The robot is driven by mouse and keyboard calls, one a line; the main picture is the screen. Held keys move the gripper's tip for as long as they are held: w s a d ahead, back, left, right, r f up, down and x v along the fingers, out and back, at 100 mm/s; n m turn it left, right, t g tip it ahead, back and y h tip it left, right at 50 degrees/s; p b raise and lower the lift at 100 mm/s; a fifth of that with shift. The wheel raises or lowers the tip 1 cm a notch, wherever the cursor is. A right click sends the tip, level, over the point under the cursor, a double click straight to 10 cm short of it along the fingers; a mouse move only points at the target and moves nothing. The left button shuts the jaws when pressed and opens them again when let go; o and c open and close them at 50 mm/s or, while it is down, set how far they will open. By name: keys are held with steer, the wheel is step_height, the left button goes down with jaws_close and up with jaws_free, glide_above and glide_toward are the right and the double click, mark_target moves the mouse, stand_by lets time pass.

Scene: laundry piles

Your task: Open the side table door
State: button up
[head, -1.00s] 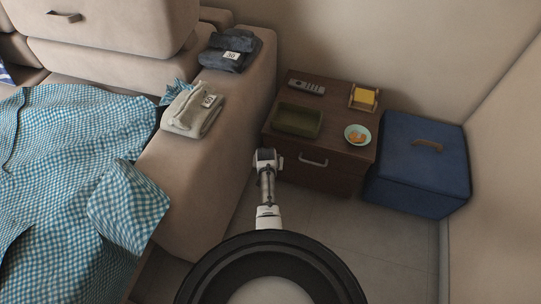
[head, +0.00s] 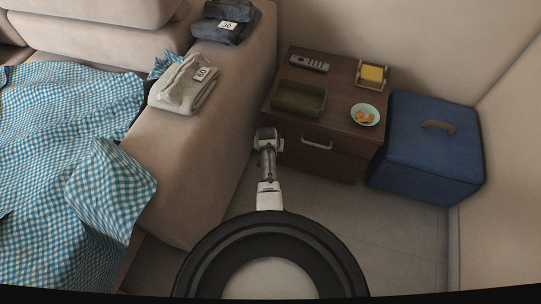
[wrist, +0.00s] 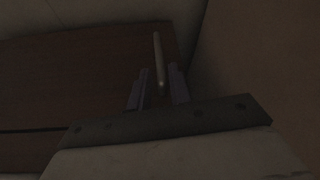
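The side table (head: 340,92) is a dark brown wooden cabinet against the back wall. Its front has a pale bar handle (head: 317,145), and the front looks shut. My gripper (head: 280,141) is at the left part of the table's front, just left of the handle in the head view. In the wrist view, my gripper's two fingers (wrist: 158,88) are apart, with the pale handle (wrist: 157,55) showing in the gap between them. I cannot tell whether they touch it. The dark wood front fills the left of the wrist view, which is dim.
On the table top are a green tray (head: 299,97), a remote (head: 309,63), a yellow block in a holder (head: 373,74) and a bowl (head: 365,115). A blue box (head: 425,150) stands close on the right. The sofa arm (head: 190,170) is close on the left. Floor (head: 360,230) in front is clear.

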steer(key=shift+b+x, duration=3.45)
steer(key=shift+b, duration=0.25)
jaws_close()
